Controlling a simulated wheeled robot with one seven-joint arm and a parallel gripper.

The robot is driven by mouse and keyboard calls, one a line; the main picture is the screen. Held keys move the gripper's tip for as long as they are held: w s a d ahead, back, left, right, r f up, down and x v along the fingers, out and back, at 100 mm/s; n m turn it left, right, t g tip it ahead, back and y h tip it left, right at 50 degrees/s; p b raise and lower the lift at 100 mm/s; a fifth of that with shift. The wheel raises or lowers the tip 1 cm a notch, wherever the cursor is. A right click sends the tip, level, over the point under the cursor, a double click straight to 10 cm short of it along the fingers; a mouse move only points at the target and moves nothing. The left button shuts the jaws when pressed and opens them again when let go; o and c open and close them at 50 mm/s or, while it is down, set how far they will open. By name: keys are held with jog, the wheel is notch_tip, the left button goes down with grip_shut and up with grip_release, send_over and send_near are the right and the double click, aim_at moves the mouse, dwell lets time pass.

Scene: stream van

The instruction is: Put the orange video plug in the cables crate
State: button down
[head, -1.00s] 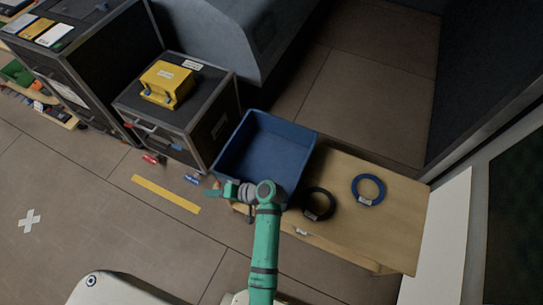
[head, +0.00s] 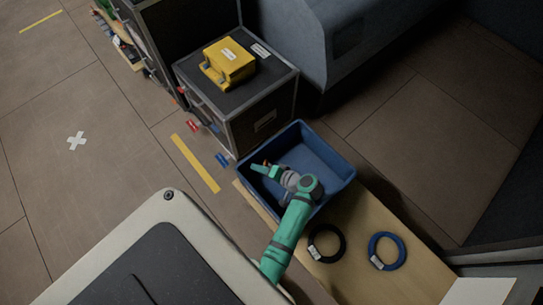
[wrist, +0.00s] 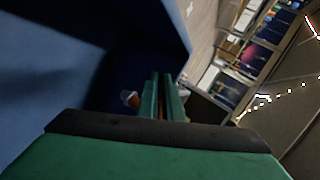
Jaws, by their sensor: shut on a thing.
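The blue crate (head: 340,158) stands on the wooden bench top, open side up; I can read no label on it. In the head view my gripper (head: 259,168) is over the crate's left part, near its left wall. In the wrist view my gripper (wrist: 161,98) is shut, with a little orange showing between and beside its fingers. This is the orange video plug (wrist: 134,101), with a pale part at its end, mostly hidden by the fingers. The plug shows in the head view only as a small orange spot (head: 266,162). The crate's blue wall (wrist: 130,30) fills the wrist view's left side.
A black cable coil (head: 340,256) and a blue cable coil (head: 403,253) lie on the bench (head: 365,215) in front of the crate. A black case (head: 275,120) bearing a yellow box (head: 229,64) stands behind left. Small red and blue items lie on the floor beside it.

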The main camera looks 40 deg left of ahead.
notch_tip(320, 180, down, 9)
jog(key=shift+f, duration=0.1)
dwell(0.4)
jog(key=c, duration=1.9)
grip_release()
jog(key=shift+f, duration=0.1)
jog(key=shift+c, duration=0.2)
jog(key=v, duration=1.2)
